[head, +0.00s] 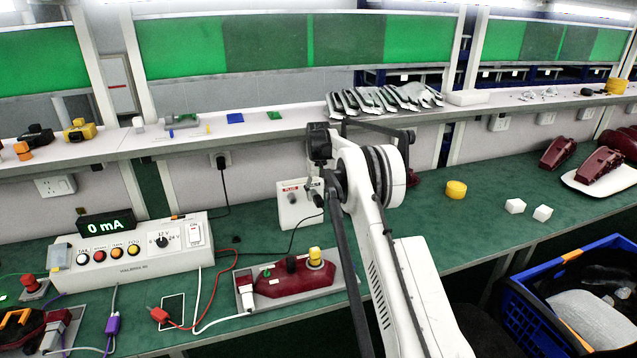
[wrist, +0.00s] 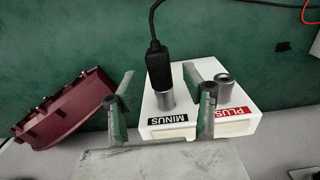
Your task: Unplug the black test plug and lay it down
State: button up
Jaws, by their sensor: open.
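The black test plug (wrist: 157,62) stands upright in the metal post marked MINUS on a white terminal box (wrist: 187,112). Its black cable leads off the top of the wrist view. The post (wrist: 223,87) marked PLUS is empty. My gripper (wrist: 158,74) is open, with one finger on either side of the plug in the wrist view. I cannot tell if either finger touches it. In the head view the box (head: 291,212) stands on the green bench near the wall, and my arm partly hides the plug and gripper.
A tester (head: 130,250) reading 0 mA stands at the left. A red lamp (head: 295,278) sits in a tray in front of the box. Another red lamp piece (wrist: 62,112) lies beside the box.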

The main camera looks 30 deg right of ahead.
jog(key=shift+f, duration=1.25)
grip_shut()
